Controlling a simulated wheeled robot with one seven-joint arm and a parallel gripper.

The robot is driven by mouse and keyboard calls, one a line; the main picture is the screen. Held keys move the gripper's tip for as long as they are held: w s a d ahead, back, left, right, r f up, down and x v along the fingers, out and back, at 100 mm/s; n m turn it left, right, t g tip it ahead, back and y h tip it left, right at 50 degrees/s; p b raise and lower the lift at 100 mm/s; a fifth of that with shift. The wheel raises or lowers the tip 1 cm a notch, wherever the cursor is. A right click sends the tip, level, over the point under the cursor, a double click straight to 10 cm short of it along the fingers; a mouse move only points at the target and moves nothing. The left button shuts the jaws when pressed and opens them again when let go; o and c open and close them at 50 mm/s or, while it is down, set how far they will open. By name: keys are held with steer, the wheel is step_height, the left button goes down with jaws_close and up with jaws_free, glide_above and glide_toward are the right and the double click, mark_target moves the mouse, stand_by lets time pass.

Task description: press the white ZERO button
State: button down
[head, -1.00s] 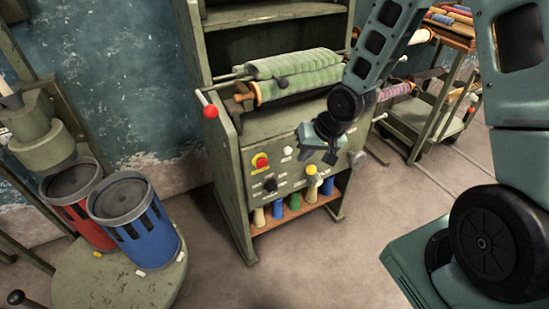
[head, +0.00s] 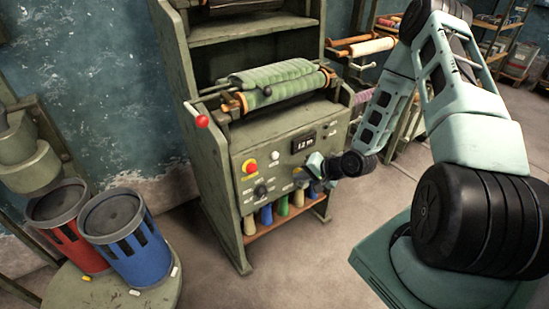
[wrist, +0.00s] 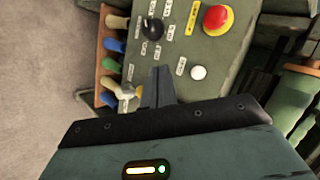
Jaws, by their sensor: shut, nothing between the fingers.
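A small round white button (head: 275,155) sits on the green machine's front panel (head: 240,165), right of the red emergency button (head: 249,166). It also shows in the wrist view (wrist: 198,73), below and left of the red button on its yellow base; its label is too small to read. My gripper (head: 312,165) is in front of the panel, below the display and right of the white button. In the wrist view my gripper's fingers (wrist: 157,84) are together and empty, pointing at the panel left of the white button, apart from it.
A display (head: 303,143) reads "12 m". Several coloured spools stand on the orange shelf (head: 285,221) below. Red and blue cans (head: 130,240) stand at left.

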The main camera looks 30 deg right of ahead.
steer(key=shift+w, duration=0.15)
steer(key=w, duration=0.8)
steer(key=shift+w+a+b, duration=0.2)
steer(key=shift+w+b, duration=0.05)
steer(key=shift+b, duration=0.15)
stand_by(1.7)
steer(key=shift+w, duration=0.4)
steer(key=shift+w, duration=0.45)
stand_by(0.6)
steer(key=shift+s, duration=0.15)
steer(key=shift+s+p, duration=0.35)
steer(key=shift+s, duration=0.35)
steer(key=shift+s+d+p, duration=0.1)
steer(key=shift+s+p, duration=0.4)
steer(key=shift+s, duration=2.05)
